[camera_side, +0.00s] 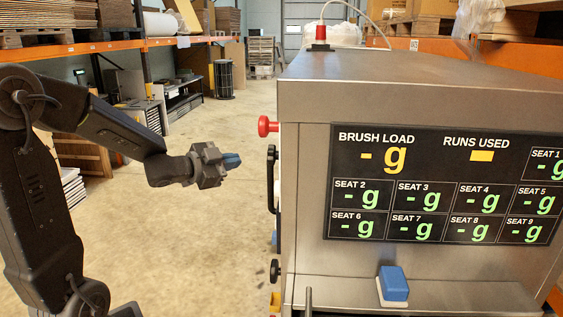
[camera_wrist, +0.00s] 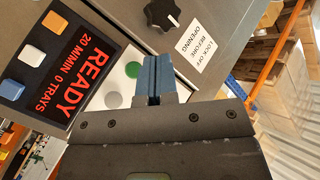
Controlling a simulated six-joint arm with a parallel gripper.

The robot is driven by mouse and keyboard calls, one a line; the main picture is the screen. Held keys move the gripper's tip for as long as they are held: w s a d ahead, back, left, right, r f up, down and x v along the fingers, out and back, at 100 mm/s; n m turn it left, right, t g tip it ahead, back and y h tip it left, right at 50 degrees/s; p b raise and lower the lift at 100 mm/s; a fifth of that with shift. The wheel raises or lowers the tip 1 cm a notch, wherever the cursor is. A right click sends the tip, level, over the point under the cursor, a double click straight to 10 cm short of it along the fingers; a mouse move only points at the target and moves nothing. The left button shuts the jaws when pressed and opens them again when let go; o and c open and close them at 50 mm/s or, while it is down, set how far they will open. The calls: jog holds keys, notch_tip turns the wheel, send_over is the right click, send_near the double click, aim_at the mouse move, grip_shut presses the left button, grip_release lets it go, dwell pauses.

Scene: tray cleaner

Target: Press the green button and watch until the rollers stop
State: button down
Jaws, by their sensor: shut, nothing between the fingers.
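The green button (camera_wrist: 133,69) is a small round disc on a white plate in the wrist view, with a grey round button (camera_wrist: 113,100) beside it. My gripper (camera_wrist: 157,78) has blue fingertips pressed together and empty. In the wrist view the fingertips appear just right of the green button; whether they touch the panel cannot be told there. In the side view my gripper (camera_side: 232,160) hangs in the air left of the steel machine (camera_side: 300,200), with a clear gap. The rollers are not visible in either view.
A display (camera_wrist: 75,60) reads READY, 20 M/MIN, 0 TRAYS, beside orange, white and blue buttons. A black knob (camera_wrist: 160,15) and a lock-off label (camera_wrist: 195,48) are near. A red knob (camera_side: 266,126) sticks out from the machine's left side. The load screen (camera_side: 440,185) shows dashes.

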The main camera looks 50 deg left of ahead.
jog(key=w+d, duration=0.5)
jog(key=shift+w+d, duration=0.3)
jog(key=shift+w, duration=0.1)
dwell(1.9)
jog(key=shift+w+d, duration=0.2)
jog(key=shift+d, duration=0.1)
